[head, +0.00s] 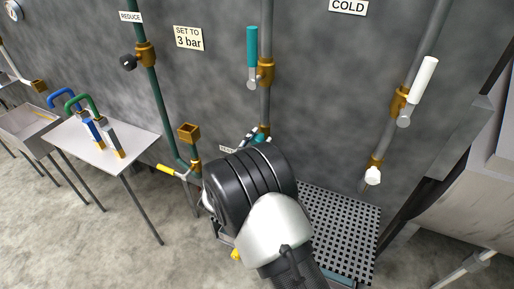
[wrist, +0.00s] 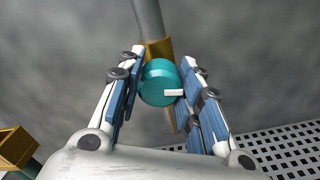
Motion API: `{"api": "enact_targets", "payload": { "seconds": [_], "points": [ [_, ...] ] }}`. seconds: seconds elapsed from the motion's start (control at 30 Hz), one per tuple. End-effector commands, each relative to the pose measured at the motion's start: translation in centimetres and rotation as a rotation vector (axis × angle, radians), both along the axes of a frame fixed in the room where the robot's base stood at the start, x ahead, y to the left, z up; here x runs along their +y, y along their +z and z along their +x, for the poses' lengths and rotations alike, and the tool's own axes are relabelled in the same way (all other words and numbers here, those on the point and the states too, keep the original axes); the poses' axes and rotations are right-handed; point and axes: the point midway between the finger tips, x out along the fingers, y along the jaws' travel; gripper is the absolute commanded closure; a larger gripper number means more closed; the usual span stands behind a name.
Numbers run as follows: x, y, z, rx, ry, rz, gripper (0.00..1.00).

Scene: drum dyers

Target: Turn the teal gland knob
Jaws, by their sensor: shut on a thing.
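The teal gland knob (wrist: 157,84) sits on a brass fitting (wrist: 160,50) at the lower end of a grey pipe in the wrist view. A short white bar marks its face and points right. My gripper (wrist: 160,88) is shut on the knob, one blue-padded finger on each side. In the head view my wrist hides most of the gripper (head: 258,137) and only a little teal shows beside it.
A white knob (head: 373,176) and white lever (head: 424,80) are on the right pipe. A brass box-shaped fitting (head: 189,132) and a yellow-handled valve (head: 168,170) stand close to the left. A table (head: 135,142) holds hooked tools.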

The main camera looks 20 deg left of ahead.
Motion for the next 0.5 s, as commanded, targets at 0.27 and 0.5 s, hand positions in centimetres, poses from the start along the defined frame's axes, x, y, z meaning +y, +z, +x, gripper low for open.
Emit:
{"api": "enact_targets", "payload": {
  "seconds": [0.27, 0.5],
  "points": [
    [-0.03, 0.02, -0.01, 0.001, 0.000, 0.015, 0.91],
    [-0.02, 0.01, -0.01, 0.001, 0.000, 0.014, 0.54]
  ]
}}
